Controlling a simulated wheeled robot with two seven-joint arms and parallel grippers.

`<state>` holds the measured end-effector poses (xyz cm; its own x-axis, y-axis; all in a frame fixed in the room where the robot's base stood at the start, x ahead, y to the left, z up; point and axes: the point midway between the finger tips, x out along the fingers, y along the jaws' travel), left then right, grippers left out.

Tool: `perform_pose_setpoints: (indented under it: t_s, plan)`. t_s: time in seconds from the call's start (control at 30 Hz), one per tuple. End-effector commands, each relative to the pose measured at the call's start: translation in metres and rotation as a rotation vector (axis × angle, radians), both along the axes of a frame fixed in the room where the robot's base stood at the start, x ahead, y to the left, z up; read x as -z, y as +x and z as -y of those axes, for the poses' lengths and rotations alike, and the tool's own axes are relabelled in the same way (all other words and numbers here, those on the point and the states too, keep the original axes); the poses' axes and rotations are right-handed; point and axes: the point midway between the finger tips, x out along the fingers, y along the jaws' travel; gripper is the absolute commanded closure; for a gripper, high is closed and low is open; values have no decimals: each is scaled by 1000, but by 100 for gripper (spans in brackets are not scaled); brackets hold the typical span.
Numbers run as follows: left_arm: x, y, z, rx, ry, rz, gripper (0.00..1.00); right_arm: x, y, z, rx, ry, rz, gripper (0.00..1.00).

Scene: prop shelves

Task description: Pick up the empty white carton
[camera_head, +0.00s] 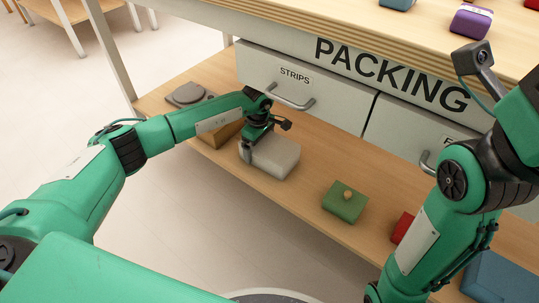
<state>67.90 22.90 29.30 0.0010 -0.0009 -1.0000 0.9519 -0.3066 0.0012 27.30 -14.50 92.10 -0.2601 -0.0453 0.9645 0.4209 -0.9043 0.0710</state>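The white carton (278,158) lies on the lower wooden shelf, under the drawer marked STRIPS. My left gripper (256,146) is at the carton's left end, reaching down over it. One grey finger shows against the carton's left side. The other finger is not clearly visible, so I cannot tell whether the gripper is closed on the carton. The carton appears to rest on the shelf. My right arm is at the right of the view, and its gripper is not visible.
The lower shelf also holds a grey round-topped item (188,94), a brown box (222,134) behind my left arm, a green box (345,202) with a knob, a red box (403,227) and a blue box (500,278). The STRIPS drawer handle (291,100) juts out above the carton.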

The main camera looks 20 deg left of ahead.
Motion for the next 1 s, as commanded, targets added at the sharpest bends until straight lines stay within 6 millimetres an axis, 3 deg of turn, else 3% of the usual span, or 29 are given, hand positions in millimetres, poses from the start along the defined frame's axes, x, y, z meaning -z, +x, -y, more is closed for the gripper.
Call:
perform_pose_setpoints:
  t_s: [0.03, 0.17, 0.57, 0.77, 0.9, 1.0]
  plan:
    - [0, 0, 0, 0, 0, 0, 6, 0, 0, 0, 0, 0, 0, 64]
    - [0, 0, 0, 0, 0, 0, 29, 0, 0, 0, 0, 0, 0, 64]
    - [-6, 0, 0, 0, 0, 0, 29, -4, -1, 0, 1, 1, 4, 64]
    - [-22, 0, 0, 0, 0, -1, 29, -7, 2, -2, 5, -4, -4, 64]
    - [-42, 0, 0, 0, 1, 0, 29, 3, 10, -7, 22, -38, -38, 64]
    - [-39, -21, -9, 1, 2, -3, 29, 6, 12, -9, 25, -48, -48, 64]
